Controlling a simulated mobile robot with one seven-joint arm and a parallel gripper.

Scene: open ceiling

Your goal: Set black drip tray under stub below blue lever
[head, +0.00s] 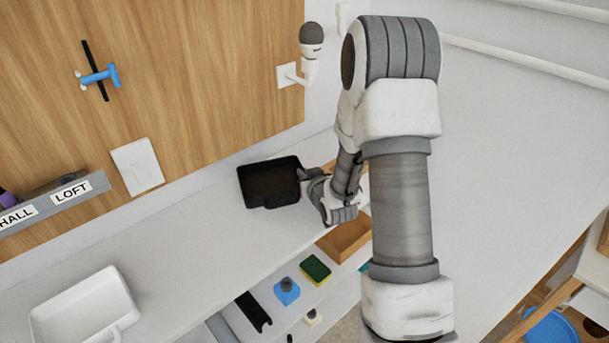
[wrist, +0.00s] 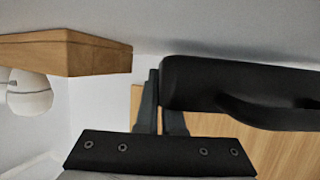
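The black drip tray (head: 270,184) is at the back of the white counter, below the right part of the wooden board. Its dark body and a curved handle-like part also show in the wrist view (wrist: 235,80). My gripper (head: 305,181) is at the tray's right edge. In the wrist view its two fingers (wrist: 165,112) close around the tray's near end; the contact is partly hidden. The blue lever (head: 101,76) is on the wooden board at upper left, crossed by a slanted black rod (head: 95,70). I cannot clearly make out a separate stub below it.
A white tray (head: 85,308) stands on the counter at lower left. A grey holder labelled HALL and LOFT (head: 50,203) and a white plate (head: 137,166) are on the board. A white wall lamp (head: 309,62) juts out at right. The counter's middle is clear.

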